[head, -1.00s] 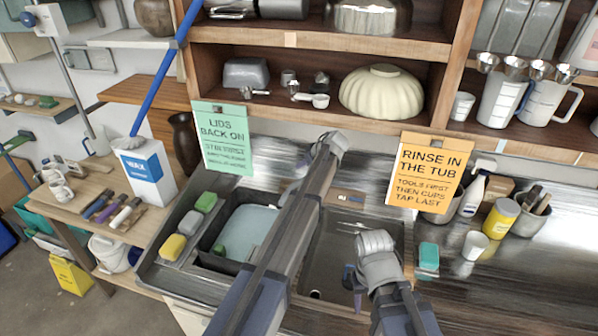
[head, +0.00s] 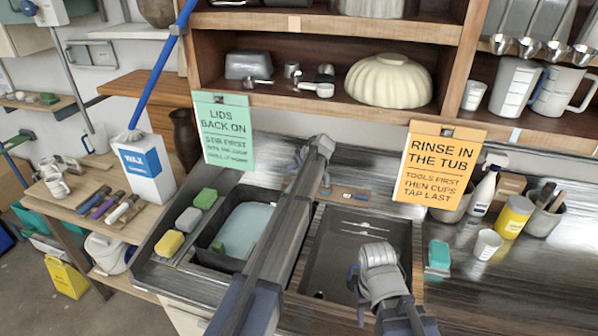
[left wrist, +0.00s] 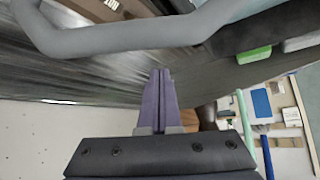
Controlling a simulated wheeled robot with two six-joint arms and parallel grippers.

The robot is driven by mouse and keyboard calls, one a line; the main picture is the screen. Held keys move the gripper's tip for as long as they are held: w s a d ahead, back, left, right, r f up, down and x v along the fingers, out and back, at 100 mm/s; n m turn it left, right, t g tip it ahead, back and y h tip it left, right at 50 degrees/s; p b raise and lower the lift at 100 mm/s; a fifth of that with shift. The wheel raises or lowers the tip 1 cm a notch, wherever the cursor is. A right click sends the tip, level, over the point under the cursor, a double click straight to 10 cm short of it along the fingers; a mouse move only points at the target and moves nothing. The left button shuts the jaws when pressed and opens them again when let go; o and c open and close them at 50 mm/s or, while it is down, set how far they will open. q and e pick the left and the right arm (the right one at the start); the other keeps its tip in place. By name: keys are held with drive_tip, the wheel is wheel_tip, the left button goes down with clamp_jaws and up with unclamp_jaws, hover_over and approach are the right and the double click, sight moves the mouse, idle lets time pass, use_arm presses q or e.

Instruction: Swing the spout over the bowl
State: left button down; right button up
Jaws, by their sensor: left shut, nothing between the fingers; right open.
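The spout (left wrist: 130,62) is a smooth grey bent pipe across the top of the left wrist view. In the head view I cannot pick it out clearly behind my left arm. My left gripper (left wrist: 160,98) is shut and empty, its fingers pointing toward the pipe with a gap in the picture; whether they touch is unclear. In the head view its wrist is at the sink's back edge. The sink has a left bowl (head: 204,256) holding pale water and a dark, empty-looking right bowl (head: 335,262). My right gripper (head: 357,284) is open over the right bowl, its fingers partly hidden.
Sponges (head: 188,219) line the sink's left ledge. A green sign (head: 224,135) and an orange sign (head: 437,165) hang from the shelf above. A teal sponge (head: 439,254), a white cup (head: 488,244) and a yellow can (head: 514,217) stand on the right counter.

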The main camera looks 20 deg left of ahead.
use_arm(q)
drive_tip(key=s+d, duration=0.2)
drive_tip(key=d, duration=0.1)
drive_tip(key=shift+s+d+f, duration=0.2)
drive_tip(key=shift+d, duration=0.05)
use_arm(e)
drive_tip(key=shift+f, duration=0.25)
use_arm(q)
drive_tip(key=shift+d, duration=0.1)
drive_tip(key=s+d+n+g+y, duration=0.1)
drive_tip(key=d+n+g, duration=0.1)
drive_tip(key=d, duration=1.3)
drive_tip(key=shift+n, duration=0.5)
use_arm(e)
drive_tip(key=shift+w+d, duration=0.35)
drive_tip(key=shift+d, duration=0.45)
use_arm(q)
drive_tip(key=shift+s, duration=0.1)
